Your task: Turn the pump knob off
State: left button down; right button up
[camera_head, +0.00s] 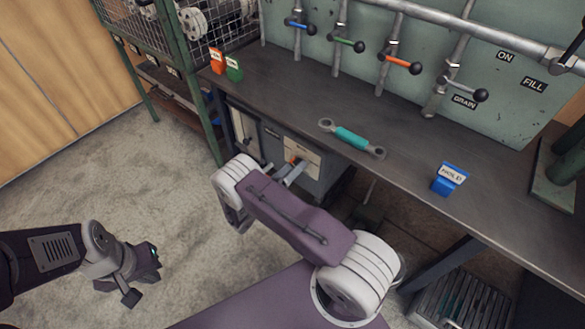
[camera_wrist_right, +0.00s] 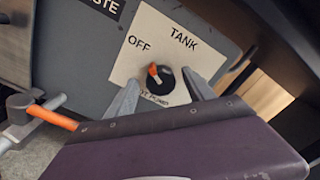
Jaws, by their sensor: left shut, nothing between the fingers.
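The pump knob (camera_wrist_right: 160,79) is a round black knob with an orange pointer on a white plate (camera_wrist_right: 118,72), seen in the right wrist view. Its pointer is toward the upper left, near the OFF label; TANK is printed at the upper right. My right gripper (camera_wrist_right: 164,77) is open, with one finger on each side of the knob; I cannot tell whether they touch it. In the head view my right gripper (camera_head: 294,172) reaches the panel under the bench, and the knob is mostly hidden. My left gripper (camera_head: 146,268) is shut and empty, low over the floor at left.
An orange-handled lever (camera_wrist_right: 50,117) is left of the plate. The workbench (camera_head: 290,105) overhangs the panel and carries a teal-handled wrench (camera_head: 351,138), a blue tag block (camera_head: 448,180) and orange and green tags. Valve levers line the back panel. Floor at left is clear.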

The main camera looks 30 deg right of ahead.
jog(key=p+v, duration=0.2)
jog(key=v, duration=0.7)
jog(key=shift+p, duration=0.4)
